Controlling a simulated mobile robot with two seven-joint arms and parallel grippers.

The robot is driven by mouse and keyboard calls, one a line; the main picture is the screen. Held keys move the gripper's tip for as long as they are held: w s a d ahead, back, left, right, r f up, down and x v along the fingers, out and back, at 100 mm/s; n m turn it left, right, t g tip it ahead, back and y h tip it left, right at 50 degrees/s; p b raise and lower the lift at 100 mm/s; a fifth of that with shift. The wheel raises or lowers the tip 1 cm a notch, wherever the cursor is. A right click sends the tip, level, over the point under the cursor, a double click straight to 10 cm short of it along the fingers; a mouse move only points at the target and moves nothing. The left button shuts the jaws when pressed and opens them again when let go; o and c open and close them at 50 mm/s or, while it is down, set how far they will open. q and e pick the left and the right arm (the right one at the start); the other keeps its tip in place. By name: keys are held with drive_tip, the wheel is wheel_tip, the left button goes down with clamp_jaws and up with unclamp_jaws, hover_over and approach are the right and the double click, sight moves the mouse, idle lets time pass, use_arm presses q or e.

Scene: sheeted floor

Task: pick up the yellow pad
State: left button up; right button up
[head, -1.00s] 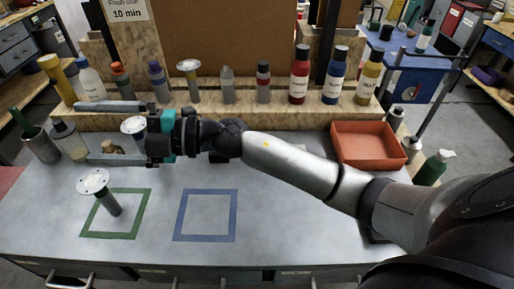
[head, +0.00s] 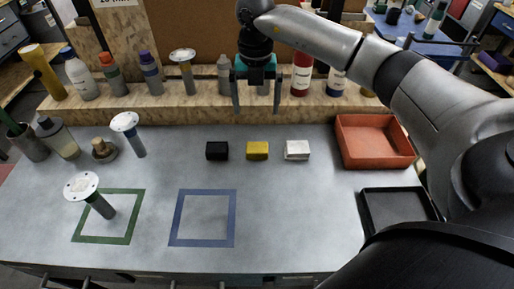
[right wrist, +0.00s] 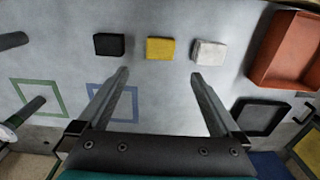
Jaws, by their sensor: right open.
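The yellow pad (head: 257,150) lies on the grey worktop between a black pad (head: 217,151) on its left and a white pad (head: 297,150) on its right, with gaps between them. My right gripper (head: 257,108) is open and empty, pointing down above and behind the yellow pad in the head view. In the right wrist view the yellow pad (right wrist: 160,48) lies beyond the fingertips, between the lines of the two fingers (right wrist: 160,73). Nothing touches the pad. My left gripper is not in view.
An orange tray (head: 376,163) and a black tray (head: 365,222) stand on the right. Green (head: 131,239) and blue (head: 232,240) squares mark the front left. Round-topped stands (head: 136,142) are at the left. Bottles line the wooden shelf (head: 200,116) behind the pads.

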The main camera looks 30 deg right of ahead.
hover_over(257, 147)
wheel_tip(257, 147, down, 9)
drive_tip(key=shift+w+a+b, duration=0.1)
drive_tip(key=shift+a+b, duration=0.05)
drive_tip(key=shift+b, duration=0.25)
drive_tip(key=shift+f, duration=2.7)
drive_tip(key=shift+c, duration=0.2)
drive_tip(key=c, duration=1.2)
